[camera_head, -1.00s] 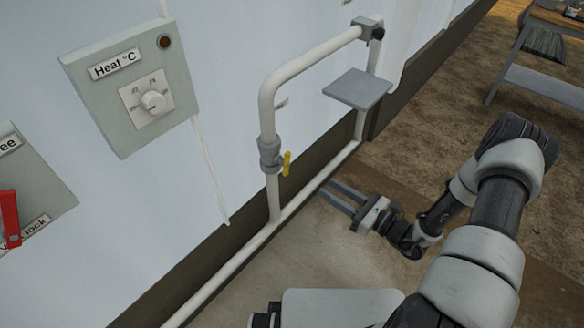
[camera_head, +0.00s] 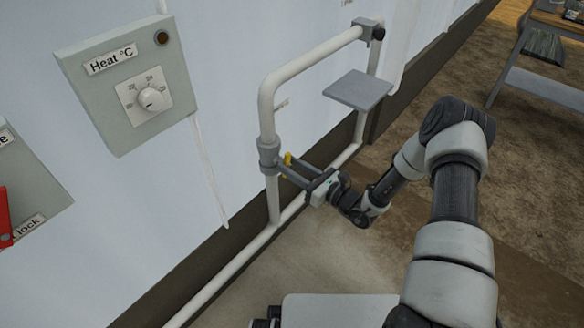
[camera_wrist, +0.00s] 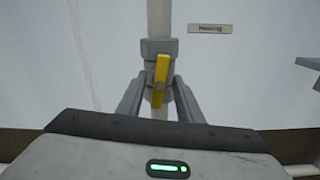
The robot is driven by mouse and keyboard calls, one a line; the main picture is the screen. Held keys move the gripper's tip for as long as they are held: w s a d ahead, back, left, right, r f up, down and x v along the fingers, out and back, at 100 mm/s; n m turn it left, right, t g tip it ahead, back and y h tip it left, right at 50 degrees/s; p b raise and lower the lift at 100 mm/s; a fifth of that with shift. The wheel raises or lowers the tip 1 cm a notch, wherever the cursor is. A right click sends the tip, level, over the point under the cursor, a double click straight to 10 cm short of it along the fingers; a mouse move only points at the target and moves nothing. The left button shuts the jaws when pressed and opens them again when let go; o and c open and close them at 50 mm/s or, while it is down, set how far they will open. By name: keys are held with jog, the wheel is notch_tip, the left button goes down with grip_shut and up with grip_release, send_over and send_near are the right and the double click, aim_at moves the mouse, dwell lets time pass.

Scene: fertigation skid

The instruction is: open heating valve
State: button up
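The heating valve (camera_head: 268,154) is a grey fitting on a white vertical pipe, with a yellow lever (camera_head: 288,158). In the wrist view the valve body (camera_wrist: 153,47) is at the centre, and the yellow lever (camera_wrist: 161,70) points roughly along the pipe, slightly tilted. My gripper (camera_head: 284,168) is at the valve, partly covering the lever in the head view. In the wrist view its two fingers (camera_wrist: 160,84) stand apart, one each side of the lever, with visible gaps. Contact with the valve body cannot be told.
A label (camera_wrist: 209,28) that seems to read "Heating" is on the wall right of the pipe. A grey plate (camera_head: 358,90) juts out right of the valve. A "Heat °C" dial box (camera_head: 128,84) and a red lever (camera_head: 5,216) are at left.

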jog(key=shift+c, duration=0.2)
grip_shut()
jog(key=shift+n, duration=1)
jog(key=shift+o, duration=0.2)
grip_release()
jog(key=shift+s, duration=0.1)
jog(key=p+v, duration=0.2)
jog(key=v, duration=1.5)
jog(key=shift+s+d, duration=0.15)
